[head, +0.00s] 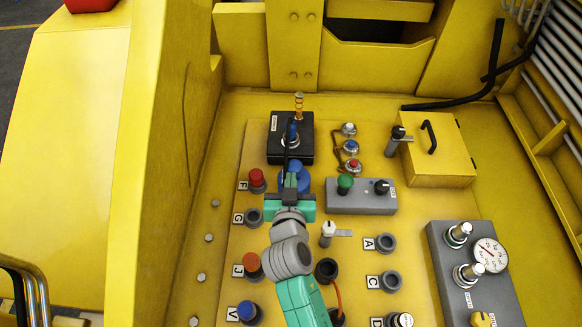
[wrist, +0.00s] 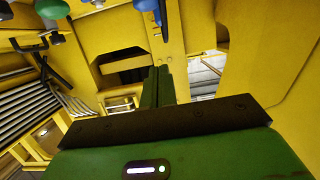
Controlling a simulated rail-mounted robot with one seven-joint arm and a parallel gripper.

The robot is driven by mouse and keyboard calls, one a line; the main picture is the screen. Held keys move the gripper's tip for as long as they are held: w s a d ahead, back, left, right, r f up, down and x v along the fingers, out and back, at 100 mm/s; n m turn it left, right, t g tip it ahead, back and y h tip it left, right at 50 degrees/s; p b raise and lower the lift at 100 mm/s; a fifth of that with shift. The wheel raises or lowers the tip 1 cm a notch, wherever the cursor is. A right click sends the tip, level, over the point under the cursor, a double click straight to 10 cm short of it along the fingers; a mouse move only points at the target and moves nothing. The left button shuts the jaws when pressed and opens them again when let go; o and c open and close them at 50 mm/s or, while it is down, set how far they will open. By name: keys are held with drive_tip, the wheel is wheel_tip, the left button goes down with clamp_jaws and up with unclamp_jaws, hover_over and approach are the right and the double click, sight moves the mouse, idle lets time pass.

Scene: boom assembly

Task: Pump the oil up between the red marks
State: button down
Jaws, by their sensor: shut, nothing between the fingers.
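A black box (head: 277,156) stands at the back of the yellow panel. A short upright tube (head: 299,104) with amber and dark bands rises behind it; the red marks and oil level are too small to read. A dark lever with a blue part (head: 292,130) stands on the box. My gripper (head: 290,168) is in front of the box, close to the lever; contact cannot be told. A blue round part (head: 301,181) is partly hidden behind it. In the wrist view my gripper's green fingers (wrist: 160,72) are together and empty, with a blue-topped rod (wrist: 160,22) beyond them.
A yellow lidded box (head: 437,155) and a gauge (head: 490,255) lie farther right. A tall yellow wall (head: 165,160) bounds the left.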

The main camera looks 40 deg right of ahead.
drive_tip(key=shift+s+d+f, duration=0.1)
drive_tip(key=shift+d+f, duration=0.05)
drive_tip(key=shift+f, duration=0.25)
hover_over(294, 167)
drive_tip(key=s+a, duration=0.1)
wheel_tip(294, 167, down, 2)
drive_tip(key=shift+f, duration=0.2)
wheel_tip(294, 167, down, 3)
drive_tip(key=shift+r, duration=0.1)
drive_tip(key=shift+f+b, duration=0.35)
drive_tip(key=shift+f, duration=0.3)
